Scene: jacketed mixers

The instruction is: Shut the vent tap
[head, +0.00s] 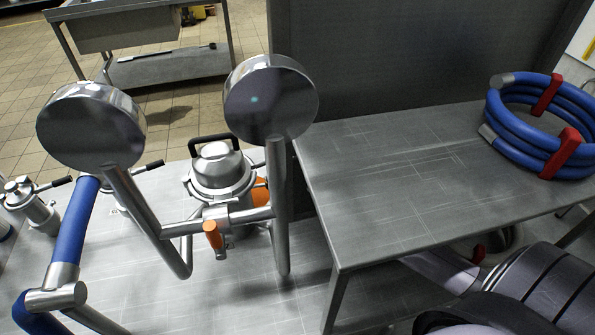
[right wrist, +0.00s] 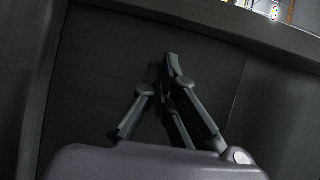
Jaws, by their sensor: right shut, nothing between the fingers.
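A small valve on the pipework in the head view has an orange handle (head: 213,236) that tilts slightly from upright below a metal pipe fitting. I cannot tell for sure that it is the vent tap. A second orange part (head: 261,191) shows partly behind a pipe. Behind them stands a steel domed vessel (head: 217,168) with a black handle on top. My right gripper (right wrist: 169,66) is shut and empty in the right wrist view, in front of a plain dark panel, with no tap near it. My left gripper is not in view.
Two round steel discs on pipes, the left (head: 90,126) and right (head: 270,98), rise in front of the vessel. A blue hose (head: 73,232) runs down at left. A grey table (head: 400,190) at right holds a coiled blue hose (head: 535,125); its left part is clear.

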